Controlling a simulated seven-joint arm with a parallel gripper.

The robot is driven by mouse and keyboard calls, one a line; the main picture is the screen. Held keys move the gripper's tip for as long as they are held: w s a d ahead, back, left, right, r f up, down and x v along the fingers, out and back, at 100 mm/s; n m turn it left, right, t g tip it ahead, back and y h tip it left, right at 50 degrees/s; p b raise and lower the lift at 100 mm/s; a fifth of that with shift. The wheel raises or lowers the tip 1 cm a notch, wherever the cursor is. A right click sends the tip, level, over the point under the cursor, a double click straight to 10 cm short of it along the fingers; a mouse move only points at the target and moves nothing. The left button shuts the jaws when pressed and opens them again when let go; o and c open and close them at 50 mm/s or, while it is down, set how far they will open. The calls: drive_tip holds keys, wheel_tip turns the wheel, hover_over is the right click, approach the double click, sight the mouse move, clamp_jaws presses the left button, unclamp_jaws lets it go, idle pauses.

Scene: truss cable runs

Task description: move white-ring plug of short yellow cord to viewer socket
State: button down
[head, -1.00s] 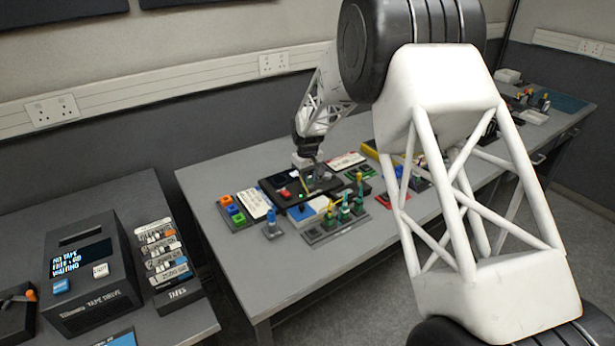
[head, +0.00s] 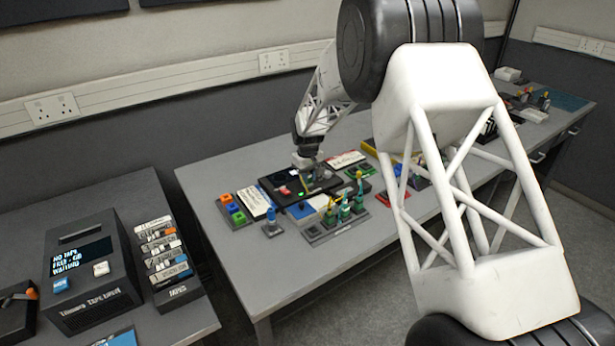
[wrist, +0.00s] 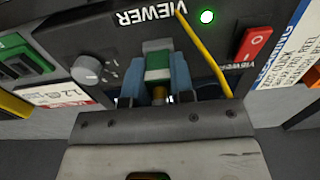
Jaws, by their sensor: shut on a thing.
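In the wrist view my gripper (wrist: 158,82) is shut on a plug (wrist: 158,66) with a green body, a pale grey far end and a brassy part nearer the wrist. The fingers hide the socket, so I cannot tell how far in the plug sits. A yellow cord (wrist: 205,53) runs slanting to the right of the plug. In the head view my gripper (head: 309,170) is low over the dark viewer unit and small there.
On the viewer are a lit green lamp (wrist: 207,17), a red rocker switch (wrist: 254,43) and a grey knob (wrist: 88,70). In the head view a rack of upright green plugs (head: 340,218) stands in front, and a tray of coloured blocks (head: 232,210) stands left. The table's front left is clear.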

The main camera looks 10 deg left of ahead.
idle(0.3)
drive_tip(key=c, duration=0.9)
unclamp_jaws()
drive_tip(key=shift+r, duration=0.2)
drive_tip(key=shift+r, duration=2.3)
drive_tip(key=shift+r, duration=2)
